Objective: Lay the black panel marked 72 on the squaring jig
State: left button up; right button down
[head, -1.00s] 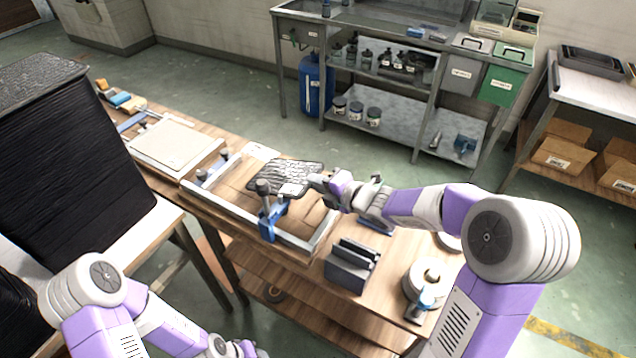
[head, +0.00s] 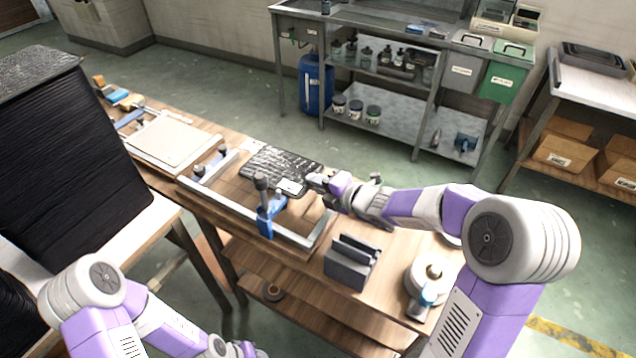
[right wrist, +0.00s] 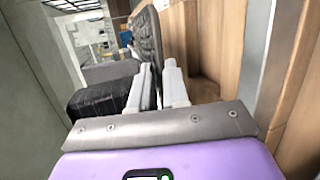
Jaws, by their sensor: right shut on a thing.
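The black panel (head: 275,165) has a rough, ridged face and a white label at its near edge; its number is too small to read. My right gripper (head: 317,182) is shut on the panel's right edge. The panel is over the squaring jig (head: 222,206), a wooden board with metal rails and a blue clamp (head: 268,215) at its near side. I cannot tell whether the panel touches the jig. The right wrist view shows the panel (right wrist: 150,38) edge-on between the fingers (right wrist: 158,75). My left gripper (head: 232,349) is partly cut off at the bottom edge.
A pale board (head: 170,140) lies on the bench left of the jig. A grey slotted block (head: 350,262) and a round white item (head: 428,278) stand to the right. A tall black stack (head: 75,160) stands on the left table.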

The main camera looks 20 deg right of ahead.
jog(key=shift+s+f, duration=0.15)
jog(key=shift+f, duration=0.95)
dwell(0.7)
jog(key=c, duration=0.9)
grip_release()
jog(key=shift+w+a+r, duration=0.1)
jog(key=shift+w, duration=0.1)
jog(key=shift+c, duration=0.2)
jog(key=shift+r, duration=0.1)
jog(key=shift+s+d+r, duration=0.2)
jog(key=shift+s+d, duration=0.1)
jog(key=p+v, duration=0.1)
jog(key=v, duration=0.4)
jog(key=shift+s+r+p, duration=0.2)
jog(key=shift+p, duration=0.15)
jog(key=shift+s+d, duration=0.35)
jog(key=shift+s, duration=0.2)
